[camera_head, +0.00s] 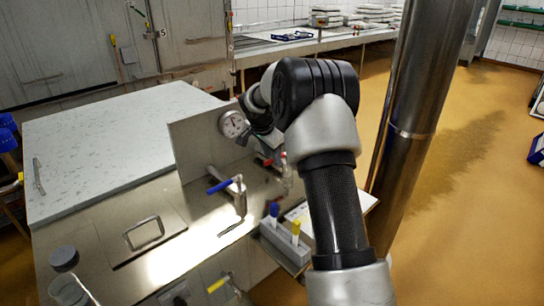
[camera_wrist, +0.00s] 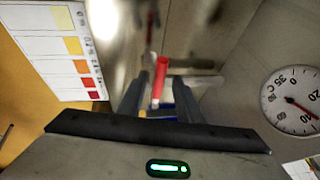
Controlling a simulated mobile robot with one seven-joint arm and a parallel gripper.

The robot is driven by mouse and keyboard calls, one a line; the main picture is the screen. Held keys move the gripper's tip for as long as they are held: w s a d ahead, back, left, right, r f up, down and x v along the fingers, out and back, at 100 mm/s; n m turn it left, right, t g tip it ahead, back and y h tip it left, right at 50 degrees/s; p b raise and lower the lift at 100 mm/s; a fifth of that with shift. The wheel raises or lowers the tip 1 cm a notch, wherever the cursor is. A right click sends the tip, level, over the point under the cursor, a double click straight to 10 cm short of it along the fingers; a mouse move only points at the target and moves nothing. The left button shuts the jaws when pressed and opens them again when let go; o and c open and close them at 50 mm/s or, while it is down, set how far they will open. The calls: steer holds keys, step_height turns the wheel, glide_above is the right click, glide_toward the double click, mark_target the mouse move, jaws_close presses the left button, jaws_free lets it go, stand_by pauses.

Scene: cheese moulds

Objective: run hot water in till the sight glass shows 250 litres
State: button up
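A red lever handle (camera_wrist: 160,80) stands in the wrist view between the two fingers of my gripper (camera_wrist: 160,98), with gaps on both sides. The gripper is open. In the head view, red parts of the hot tap (camera_head: 284,158) show beside my gripper; my arm hides much of this area. A second tap with a blue handle (camera_head: 220,186) stands to the left on the steel vat top. A round dial thermometer (camera_head: 233,124) is on the upright panel, and its face also shows in the wrist view (camera_wrist: 292,100). I cannot make out the sight glass or its level.
A grey rack (camera_head: 284,244) with a blue-capped and a yellow-capped tube stands right of the taps. A steel column (camera_head: 412,110) rises close to the right of my arm. A large pale lid (camera_head: 110,140) covers the left of the vat. A colour chart (camera_wrist: 62,50) shows in the wrist view.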

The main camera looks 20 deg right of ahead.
jaws_close()
steer(key=shift+s+d, duration=0.1)
steer(key=shift+s, duration=0.05)
steer(key=s+d+n+y+p, duration=0.4)
steer(key=d+n, duration=0.6)
steer(key=n, duration=0.6)
steer(key=shift+y+p, duration=1.2)
steer(key=shift+p, duration=0.7)
jaws_free()
